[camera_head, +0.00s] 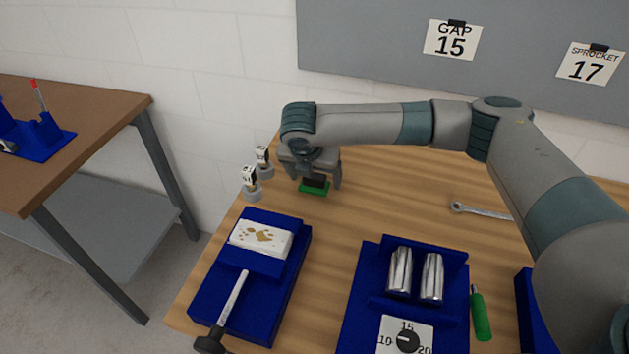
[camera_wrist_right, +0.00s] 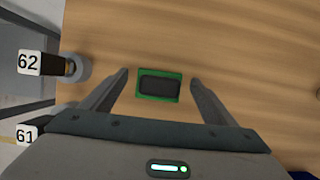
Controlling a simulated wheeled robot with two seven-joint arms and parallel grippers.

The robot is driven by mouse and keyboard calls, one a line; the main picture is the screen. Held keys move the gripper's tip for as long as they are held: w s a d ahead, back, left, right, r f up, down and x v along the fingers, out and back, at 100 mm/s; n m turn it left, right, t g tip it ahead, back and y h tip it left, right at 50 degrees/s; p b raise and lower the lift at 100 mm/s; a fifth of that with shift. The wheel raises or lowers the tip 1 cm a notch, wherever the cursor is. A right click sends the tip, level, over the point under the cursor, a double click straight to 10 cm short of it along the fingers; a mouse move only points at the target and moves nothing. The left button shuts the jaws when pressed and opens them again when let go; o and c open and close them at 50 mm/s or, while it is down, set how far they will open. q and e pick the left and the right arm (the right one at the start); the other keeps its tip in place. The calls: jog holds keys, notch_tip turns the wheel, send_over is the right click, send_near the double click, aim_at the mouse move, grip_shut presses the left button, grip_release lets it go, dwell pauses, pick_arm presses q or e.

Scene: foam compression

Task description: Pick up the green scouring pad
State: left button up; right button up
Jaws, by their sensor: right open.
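The green scouring pad (camera_head: 313,189) lies on the wooden table near its far left part, with a black block on top of it. In the right wrist view the pad (camera_wrist_right: 159,99) shows as a green rim around the dark block. My right gripper (camera_head: 318,184) is open above it, pointing down. In the wrist view its two fingers (camera_wrist_right: 160,82) stand on either side of the pad, with gaps on both sides. The fingers do not appear to touch it. My left gripper is not in view.
Two small posts with labelled tags, 62 (camera_wrist_right: 78,69) and 61, stand left of the pad. A blue fixture (camera_head: 208,293) holds a white stained block (camera_head: 262,237). Another blue fixture (camera_head: 356,310) holds two metal cylinders. A wrench (camera_head: 480,211) lies to the right.

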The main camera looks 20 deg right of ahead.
jog(key=c, duration=1.1)
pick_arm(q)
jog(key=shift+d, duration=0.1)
